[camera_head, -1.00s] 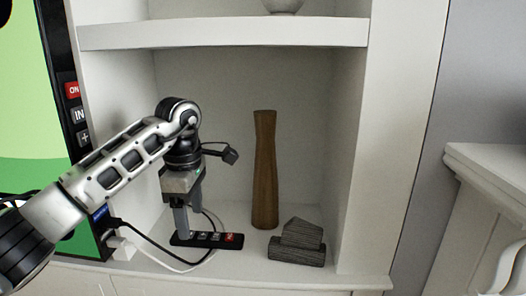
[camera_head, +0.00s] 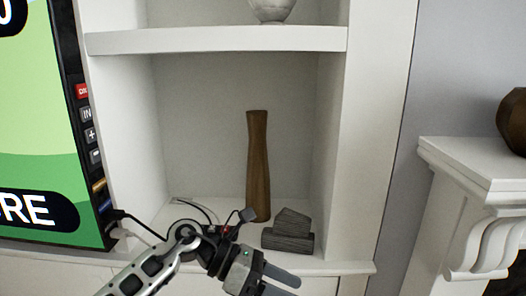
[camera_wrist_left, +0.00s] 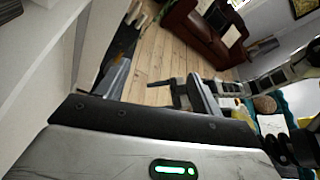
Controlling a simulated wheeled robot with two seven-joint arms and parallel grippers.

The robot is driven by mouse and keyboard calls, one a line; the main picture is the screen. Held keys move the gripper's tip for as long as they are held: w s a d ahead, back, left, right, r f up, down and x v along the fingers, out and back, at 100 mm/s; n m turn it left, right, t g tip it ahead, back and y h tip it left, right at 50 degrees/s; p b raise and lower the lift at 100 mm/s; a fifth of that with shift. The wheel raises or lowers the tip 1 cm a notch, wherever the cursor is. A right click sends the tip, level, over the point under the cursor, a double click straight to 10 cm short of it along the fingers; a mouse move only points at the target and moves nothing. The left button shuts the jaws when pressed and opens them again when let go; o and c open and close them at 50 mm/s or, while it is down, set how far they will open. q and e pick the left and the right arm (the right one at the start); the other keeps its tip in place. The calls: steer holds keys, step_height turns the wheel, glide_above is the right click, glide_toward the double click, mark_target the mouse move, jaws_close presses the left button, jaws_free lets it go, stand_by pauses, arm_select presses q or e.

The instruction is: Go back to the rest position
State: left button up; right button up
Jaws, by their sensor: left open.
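My left arm comes in from the lower left in the head view. My left gripper (camera_head: 281,283) is low in the picture, in front of the cabinet below the shelf, with its fingers pointing right. It is open and empty. In the left wrist view its two fingers (camera_wrist_left: 160,88) stand apart with floorboards showing between them. A small black power strip with a red switch (camera_head: 226,230) lies on the shelf, mostly hidden behind my arm. My right gripper is not in the head view.
A tall brown wooden vase (camera_head: 258,165) and dark grey stacked blocks (camera_head: 288,232) stand on the white shelf (camera_head: 330,266). A screen (camera_head: 40,150) with cables is at the left. A white mantel (camera_head: 475,165) with a brown bowl stands at the right. A brown sofa (camera_wrist_left: 200,35) shows beyond open floor.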

arm_select(q)
steer(key=a+f+n+t+y, duration=0.15)
steer(key=a+n+t, duration=0.35)
steer(key=n+t, duration=0.85)
steer(key=a+f+n+t, duration=0.35)
steer(key=n+t, duration=0.25)
steer(key=n, duration=1.4)
steer(key=s+a+f+n+g+y, duration=0.3)
steer(key=s+a+f+n+y, duration=0.1)
steer(key=s+f+n, duration=0.3)
steer(key=s+a+f+n+g+y, duration=0.3)
steer(key=s+a+f+n+y, duration=0.2)
steer(key=f, duration=0.5)
steer(key=s+a+n, duration=0.1)
steer(key=s+n, duration=0.1)
steer(key=n, duration=0.1)
steer(key=shift+s+a+f, duration=0.2)
steer(key=shift+s+f, duration=0.15)
steer(key=shift+s, duration=0.05)
